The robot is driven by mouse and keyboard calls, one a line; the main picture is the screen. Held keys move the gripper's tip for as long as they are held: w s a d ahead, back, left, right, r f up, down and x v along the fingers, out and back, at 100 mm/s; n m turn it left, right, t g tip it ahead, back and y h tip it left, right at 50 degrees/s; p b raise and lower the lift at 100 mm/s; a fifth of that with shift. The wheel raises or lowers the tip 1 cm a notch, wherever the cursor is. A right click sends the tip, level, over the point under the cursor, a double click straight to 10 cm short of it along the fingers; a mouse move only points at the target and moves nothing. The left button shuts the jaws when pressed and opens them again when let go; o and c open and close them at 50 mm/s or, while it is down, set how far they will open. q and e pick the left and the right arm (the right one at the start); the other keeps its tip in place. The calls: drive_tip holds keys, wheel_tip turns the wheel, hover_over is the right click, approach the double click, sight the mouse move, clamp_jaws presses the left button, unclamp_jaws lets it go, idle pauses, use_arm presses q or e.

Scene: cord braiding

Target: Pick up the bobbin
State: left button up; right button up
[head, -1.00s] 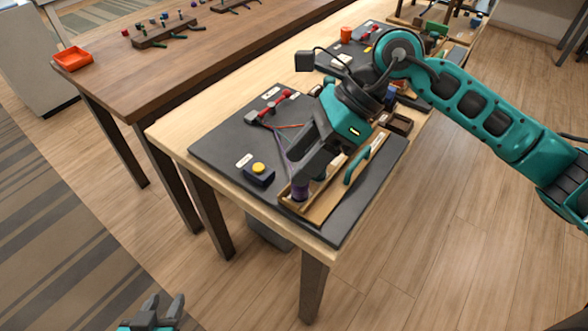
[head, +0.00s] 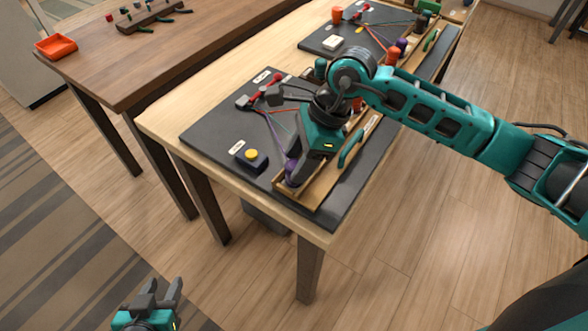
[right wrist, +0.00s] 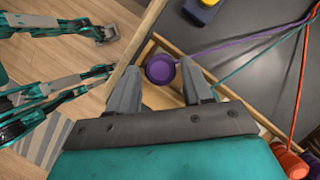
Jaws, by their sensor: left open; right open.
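A purple bobbin (right wrist: 160,70) stands at the near end of a wooden tray (head: 318,193) on the dark mat, with a purple cord running from it. In the head view the bobbin (head: 290,168) shows only in part beside my right gripper (head: 296,170). In the right wrist view my right gripper (right wrist: 163,84) is open, with one finger on each side of the bobbin, near its tips. I cannot tell whether the fingers touch it. My left gripper (head: 160,292) is open and empty, low beside the table, away from the mat.
A yellow button on a dark box (head: 251,157) sits left of the tray. Orange bobbins (right wrist: 290,160) and a teal cord (right wrist: 250,62) lie farther along. A second brown table (head: 190,50) holds an orange bin (head: 56,46).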

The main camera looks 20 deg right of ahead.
drive_tip(key=shift+x, duration=1.25)
drive_tip(key=c, duration=0.8)
drive_tip(key=shift+r, duration=0.1)
